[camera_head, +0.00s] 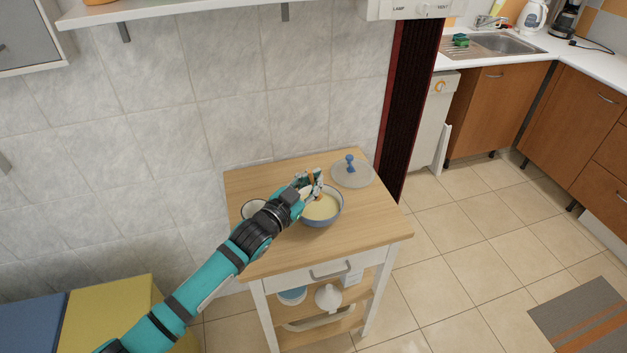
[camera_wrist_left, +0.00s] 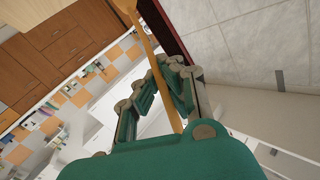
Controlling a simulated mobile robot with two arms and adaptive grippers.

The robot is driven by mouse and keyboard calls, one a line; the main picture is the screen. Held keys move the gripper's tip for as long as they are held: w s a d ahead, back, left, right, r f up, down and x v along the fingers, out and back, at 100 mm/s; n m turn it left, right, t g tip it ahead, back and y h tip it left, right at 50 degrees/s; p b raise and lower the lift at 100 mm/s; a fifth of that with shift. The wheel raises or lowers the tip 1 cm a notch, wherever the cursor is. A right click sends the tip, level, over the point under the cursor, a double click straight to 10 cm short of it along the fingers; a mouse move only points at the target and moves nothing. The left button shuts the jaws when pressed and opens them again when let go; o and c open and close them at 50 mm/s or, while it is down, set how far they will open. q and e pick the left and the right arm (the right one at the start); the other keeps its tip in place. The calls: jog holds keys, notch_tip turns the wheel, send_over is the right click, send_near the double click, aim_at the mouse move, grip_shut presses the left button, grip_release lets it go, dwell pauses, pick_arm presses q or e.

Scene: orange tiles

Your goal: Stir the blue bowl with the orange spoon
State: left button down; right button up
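The blue bowl (camera_head: 322,221) stands on the wooden top of a small cart and holds a pale cream content (camera_head: 322,207). My left gripper (camera_head: 312,187) is above the bowl's back left rim in the head view. It is shut on the orange spoon (camera_head: 318,198), of which only a small part shows there. In the left wrist view the long spoon (camera_wrist_left: 147,48) passes between the fingers of the left gripper (camera_wrist_left: 163,75). I cannot tell whether the spoon touches the content. My right gripper is not in view.
A clear lid (camera_head: 352,177) with a blue knob lies behind the bowl. A white round dish (camera_head: 250,209) is partly hidden by my left arm. The cart top (camera_head: 375,235) is clear to the right and front. A tiled wall (camera_head: 235,125) stands behind the cart.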

pick_arm(q)
jog(key=shift+r+p, duration=2.05)
jog(key=shift+r, duration=0.45)
jog(key=shift+f, duration=0.1)
